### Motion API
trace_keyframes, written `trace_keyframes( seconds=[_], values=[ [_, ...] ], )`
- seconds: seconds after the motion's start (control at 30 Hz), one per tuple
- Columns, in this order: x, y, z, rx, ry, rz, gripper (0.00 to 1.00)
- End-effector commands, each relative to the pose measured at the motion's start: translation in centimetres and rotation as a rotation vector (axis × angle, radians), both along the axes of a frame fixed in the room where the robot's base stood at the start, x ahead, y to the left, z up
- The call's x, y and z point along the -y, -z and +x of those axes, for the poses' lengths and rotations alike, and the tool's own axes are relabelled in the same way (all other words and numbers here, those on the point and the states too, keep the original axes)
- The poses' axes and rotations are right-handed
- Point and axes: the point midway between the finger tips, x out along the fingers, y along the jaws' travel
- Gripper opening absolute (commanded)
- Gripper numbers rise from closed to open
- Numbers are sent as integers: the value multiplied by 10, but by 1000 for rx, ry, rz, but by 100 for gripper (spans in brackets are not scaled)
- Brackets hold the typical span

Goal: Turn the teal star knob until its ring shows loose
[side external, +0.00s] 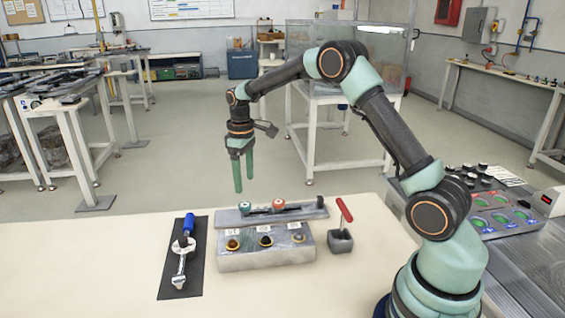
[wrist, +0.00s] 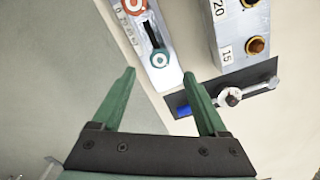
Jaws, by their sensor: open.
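The teal star knob (side external: 244,207) sits near the left end of a slotted metal track (side external: 228,218) on the table. In the wrist view the teal knob (wrist: 159,58) has a white ring mark on top, too small to read as loose or tight. A red-orange knob (side external: 278,204) sits farther right on the same track; it also shows in the wrist view (wrist: 132,5). My gripper (side external: 244,185) is open and empty above the teal knob, fingers pointing down, apart from it. In the wrist view the knob lies just beyond and between the fingertips (wrist: 159,73).
A grey block (side external: 268,258) with three labelled brass-ringed sockets stands in front of the track. A wrench (side external: 182,258) with a blue handle lies on a dark mat at left. A red-handled lever (side external: 345,211) stands at right. The table's front left is clear.

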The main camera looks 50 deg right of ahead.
Motion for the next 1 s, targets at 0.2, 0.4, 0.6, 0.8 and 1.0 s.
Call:
trace_keyframes(
  seconds=[0.2,0.4,0.6,0.8,1.0],
  values=[
    [0,-31,0,0,1,0,76],
    [0,-39,-1,-2,1,0,76],
    [0,-39,-1,-2,1,0,76],
    [-4,-51,-5,17,9,-3,76],
    [-23,-93,-31,95,51,-13,76]
  ],
)
